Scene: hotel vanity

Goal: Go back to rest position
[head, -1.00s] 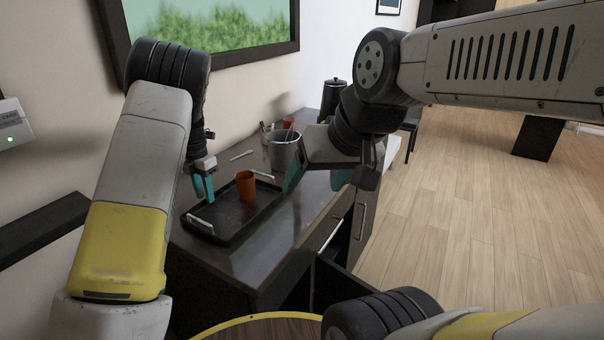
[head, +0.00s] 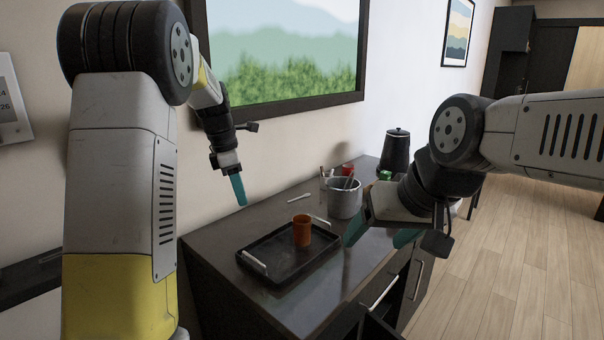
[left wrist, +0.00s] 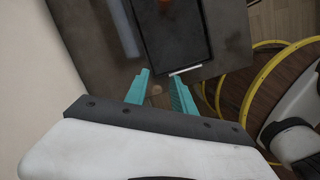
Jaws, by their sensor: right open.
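My left gripper (head: 239,192) is raised in the air above the back left part of the counter, apart from the tray. In the left wrist view its two teal fingers (left wrist: 160,78) stand apart with nothing between them. My right gripper (head: 380,232) is open and empty over the counter's front right edge, its teal fingers apart. An orange cup (head: 302,231) stands upright on the black tray (head: 285,272), which has light handles. The tray also shows below the left gripper in the left wrist view (left wrist: 172,45).
A grey bucket (head: 343,203) holding sticks, a red cup (head: 347,170), a green item (head: 385,176) and a black kettle (head: 396,152) stand further back on the counter (head: 220,236). A thin white item (head: 300,197) lies behind the tray. A framed picture (head: 275,50) hangs on the wall.

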